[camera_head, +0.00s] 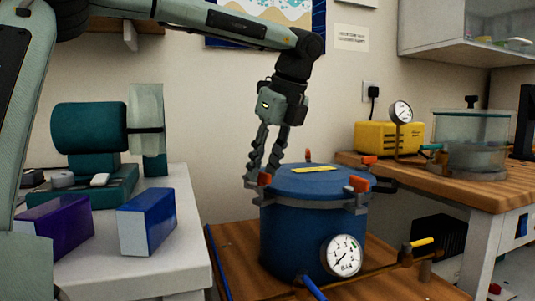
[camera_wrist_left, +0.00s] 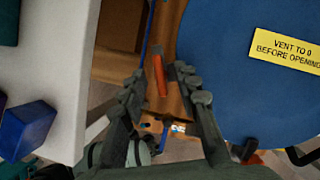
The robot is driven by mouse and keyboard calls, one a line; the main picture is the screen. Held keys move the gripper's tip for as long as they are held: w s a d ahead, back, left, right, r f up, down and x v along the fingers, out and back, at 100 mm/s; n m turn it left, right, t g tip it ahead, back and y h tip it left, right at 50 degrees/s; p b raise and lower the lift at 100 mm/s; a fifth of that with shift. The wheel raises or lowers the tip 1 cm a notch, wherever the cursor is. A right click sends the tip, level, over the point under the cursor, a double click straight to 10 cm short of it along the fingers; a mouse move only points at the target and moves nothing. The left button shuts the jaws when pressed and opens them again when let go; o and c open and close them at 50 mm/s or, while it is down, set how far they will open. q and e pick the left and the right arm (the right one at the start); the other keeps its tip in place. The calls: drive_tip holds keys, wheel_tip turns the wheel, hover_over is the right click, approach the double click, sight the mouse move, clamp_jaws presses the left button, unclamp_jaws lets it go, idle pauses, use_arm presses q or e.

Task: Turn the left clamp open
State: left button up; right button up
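The blue pressure pot (camera_head: 305,235) stands on a wooden bench with its blue lid (camera_head: 310,181) on. Orange clamp handles sit around the rim. The left clamp (camera_head: 265,179) is at the lid's left edge; in the left wrist view its orange handle (camera_wrist_left: 159,75) lies between my fingertips, with gaps visible on both sides. My left gripper (camera_head: 261,174) reaches down from above, open around the handle; its fingertips (camera_wrist_left: 157,78) also show in the left wrist view. The right clamp (camera_head: 358,184) and back clamp (camera_head: 308,155) show too. My right gripper is not in view.
A dial gauge (camera_head: 342,255) and a yellow-handled valve (camera_head: 421,242) are at the pot's front. A white counter with a blue box (camera_head: 147,222) and a purple box (camera_head: 62,222) is left. A yellow pump (camera_head: 388,140) and clear chamber (camera_head: 472,140) stand right.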

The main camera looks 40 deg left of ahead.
use_arm(q)
drive_tip(key=v, duration=1.2)
drive_tip(key=shift+a, duration=0.1)
